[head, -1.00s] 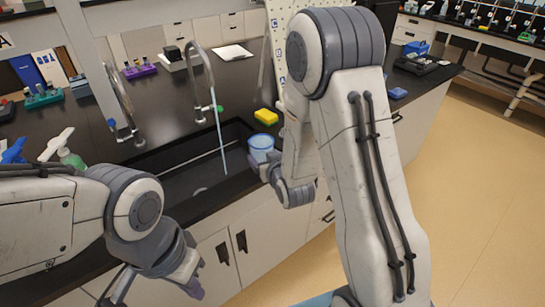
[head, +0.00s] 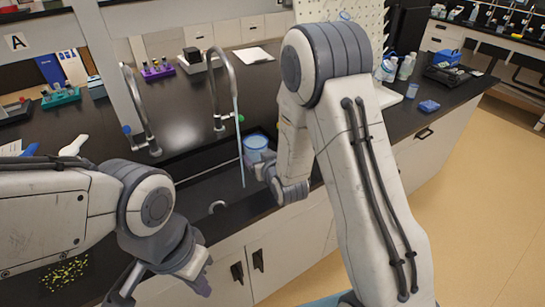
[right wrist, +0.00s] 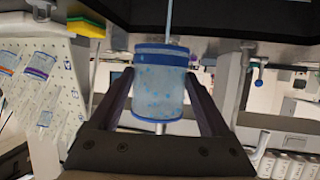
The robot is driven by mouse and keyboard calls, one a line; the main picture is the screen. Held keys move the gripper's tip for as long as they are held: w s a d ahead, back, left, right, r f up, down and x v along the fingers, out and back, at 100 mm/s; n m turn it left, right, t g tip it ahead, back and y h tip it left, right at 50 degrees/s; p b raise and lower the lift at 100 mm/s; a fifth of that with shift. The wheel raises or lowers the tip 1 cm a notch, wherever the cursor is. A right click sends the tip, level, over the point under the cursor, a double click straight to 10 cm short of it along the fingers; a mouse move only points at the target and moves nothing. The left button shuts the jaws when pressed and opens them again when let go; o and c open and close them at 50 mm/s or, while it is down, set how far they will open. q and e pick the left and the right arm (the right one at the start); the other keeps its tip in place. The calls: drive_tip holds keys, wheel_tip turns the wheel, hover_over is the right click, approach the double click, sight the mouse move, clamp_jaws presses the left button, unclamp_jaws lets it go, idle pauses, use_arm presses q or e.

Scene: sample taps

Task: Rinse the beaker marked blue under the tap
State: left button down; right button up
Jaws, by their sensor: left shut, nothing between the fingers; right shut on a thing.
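The beaker (head: 256,142), clear with blue bands and blue specks, is held by my right gripper (head: 257,165) over the right side of the sink (head: 205,188). In the right wrist view the beaker (right wrist: 160,90) sits between both fingers. The running tap (head: 222,75), with a green mark, sends a thin water stream (head: 239,140) down just left of the beaker. In the right wrist view the stream (right wrist: 169,18) shows above the beaker's band; I cannot tell whether it touches. My left gripper (head: 203,287) is shut and empty, low in front of the counter.
A second tap (head: 138,105) with a blue mark stands left of the running one. A yellow sponge (right wrist: 85,27) and a pegboard (right wrist: 40,85) show in the right wrist view. Tube racks (head: 60,97) stand farther back on the dark counter. My right arm hides part of the counter.

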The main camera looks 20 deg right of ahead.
drive_tip(key=w+a+f+m+t+y, duration=0.1)
drive_tip(key=w+a+f+m+y, duration=0.1)
drive_tip(key=a+m+y, duration=0.8)
drive_tip(key=w+a+m, duration=0.1)
drive_tip(key=a+m, duration=0.3)
drive_tip(key=shift+w+a+m+t+y+b, duration=0.2)
drive_tip(key=shift+m+t+y+b, duration=0.1)
drive_tip(key=shift+y+b, duration=0.1)
drive_tip(key=m+t+b, duration=0.1)
drive_tip(key=m, duration=0.2)
drive_tip(key=shift+r, duration=0.15)
drive_tip(key=shift+d+r+m+t, duration=0.15)
drive_tip(key=shift+m+t, duration=0.25)
drive_tip(key=shift+m, duration=0.5)
idle(1.9)
